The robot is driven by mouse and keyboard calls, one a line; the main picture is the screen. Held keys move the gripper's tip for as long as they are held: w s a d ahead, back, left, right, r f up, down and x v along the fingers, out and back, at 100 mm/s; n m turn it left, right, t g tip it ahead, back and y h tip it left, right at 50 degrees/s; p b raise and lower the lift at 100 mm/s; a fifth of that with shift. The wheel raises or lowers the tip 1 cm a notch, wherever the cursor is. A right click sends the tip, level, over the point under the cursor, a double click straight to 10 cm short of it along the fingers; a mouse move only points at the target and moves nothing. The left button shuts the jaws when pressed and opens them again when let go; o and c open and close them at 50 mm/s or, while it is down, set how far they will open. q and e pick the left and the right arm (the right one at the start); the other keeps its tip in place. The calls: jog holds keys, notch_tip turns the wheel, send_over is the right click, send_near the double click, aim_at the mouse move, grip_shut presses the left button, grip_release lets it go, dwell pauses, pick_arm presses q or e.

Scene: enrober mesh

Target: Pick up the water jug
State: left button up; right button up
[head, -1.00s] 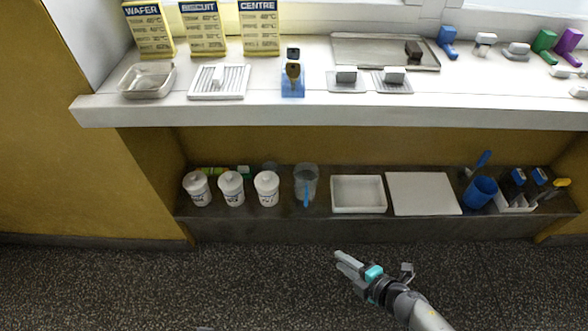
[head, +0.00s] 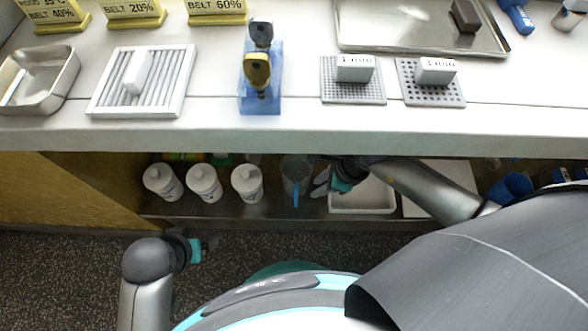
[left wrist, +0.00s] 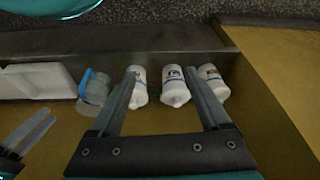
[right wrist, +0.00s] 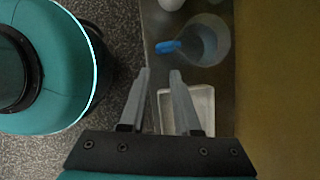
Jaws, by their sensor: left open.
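The water jug (head: 295,172) is clear with a blue handle and stands on the low shelf, right of the white tubs. It also shows in the left wrist view (left wrist: 95,92) and at the top of the right wrist view (right wrist: 208,42). My right gripper (head: 320,183) is just right of the jug, apart from it; its fingers (right wrist: 160,72) are parted and empty, with the jug beyond their tips. My left gripper (head: 210,245) is open and empty in front of the shelf; its fingers (left wrist: 160,75) show the white tubs between and beyond them.
Several white tubs (head: 204,183) stand left of the jug. A white tray (head: 360,208) lies right of it, partly under my right arm. A white board (head: 450,178) and blue cup (head: 510,187) are farther right. The counter (head: 215,135) overhangs the shelf.

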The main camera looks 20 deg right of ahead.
aim_at(295, 199)
pick_arm(q)
notch_tip(295, 199, up, 5)
jog(key=b, duration=0.3)
pick_arm(e)
jog(key=shift+b+x, duration=2.85)
jog(key=shift+x, duration=4.25)
pick_arm(q)
jog(key=w+d+r+t+h, duration=0.2)
jog(key=d+t+h, duration=0.1)
jog(key=d+t, duration=0.2)
jog(key=w+d+r+t+h, duration=0.2)
jog(key=w+d+t, duration=0.1)
jog(key=d+t, duration=0.2)
jog(key=shift+d+t+h, duration=0.35)
jog(key=shift+t+h, duration=0.05)
jog(key=shift+t, duration=0.3)
pick_arm(e)
jog(key=shift+a+f, duration=0.3)
jog(key=shift+f, duration=0.05)
pick_arm(q)
jog(key=shift+w, duration=0.1)
pick_arm(e)
jog(key=shift+s, duration=0.1)
grip_shut()
pick_arm(q)
jog(key=shift+w, duration=0.1)
pick_arm(e)
jog(key=shift+r, duration=0.1)
